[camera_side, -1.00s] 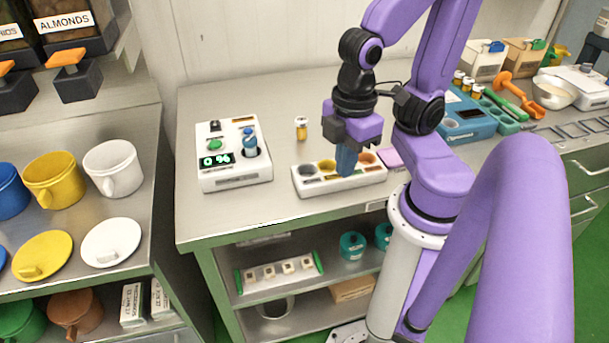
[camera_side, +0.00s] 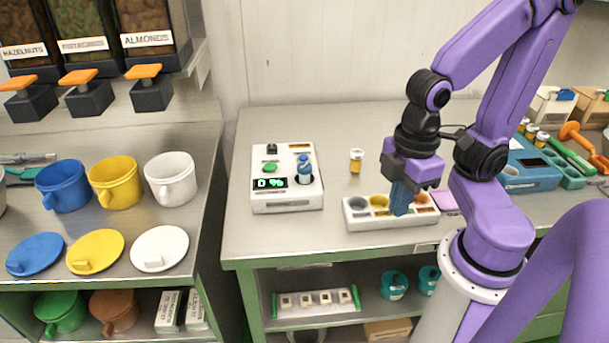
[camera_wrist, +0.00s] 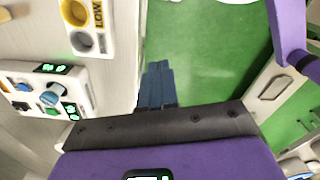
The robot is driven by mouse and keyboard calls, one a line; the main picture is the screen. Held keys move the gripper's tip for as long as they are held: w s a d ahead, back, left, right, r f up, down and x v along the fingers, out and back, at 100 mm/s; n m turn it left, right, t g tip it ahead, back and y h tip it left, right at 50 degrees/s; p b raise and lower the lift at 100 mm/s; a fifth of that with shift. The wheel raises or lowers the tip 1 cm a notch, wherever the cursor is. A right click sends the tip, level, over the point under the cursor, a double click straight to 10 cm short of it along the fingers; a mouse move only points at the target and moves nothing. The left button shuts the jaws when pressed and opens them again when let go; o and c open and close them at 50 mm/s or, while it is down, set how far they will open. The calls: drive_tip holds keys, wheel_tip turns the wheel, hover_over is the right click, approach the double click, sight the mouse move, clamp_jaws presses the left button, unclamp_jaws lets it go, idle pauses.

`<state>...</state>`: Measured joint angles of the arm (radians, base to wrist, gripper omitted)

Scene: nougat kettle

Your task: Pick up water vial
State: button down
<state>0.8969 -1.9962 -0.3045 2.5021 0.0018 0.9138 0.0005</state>
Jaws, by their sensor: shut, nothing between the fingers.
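A blue-capped vial (camera_side: 304,168) stands upright in the right part of a white device (camera_side: 288,195) whose display reads 0 %. The wrist view shows this vial at left (camera_wrist: 55,95). I cannot read a label on it, so I cannot confirm that it is the water vial. My gripper (camera_side: 401,205) points down at a white tray with coloured round wells (camera_side: 365,222), to the right of the device. Its blue fingers are shut and empty, and hide part of the tray. In the wrist view the shut fingertips (camera_wrist: 156,68) are clear of the vial.
A small amber vial with a white cap (camera_side: 356,161) stands on the counter between device and tray. A pink pad (camera_side: 444,201) lies right of the tray. A blue rack (camera_side: 530,168) stands farther right. The counter's back left is clear. Cups (camera_side: 63,185) stand on the left counter.

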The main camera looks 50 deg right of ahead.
drive_tip(key=c, duration=0.6)
unclamp_jaws()
drive_tip(key=shift+w, duration=0.1)
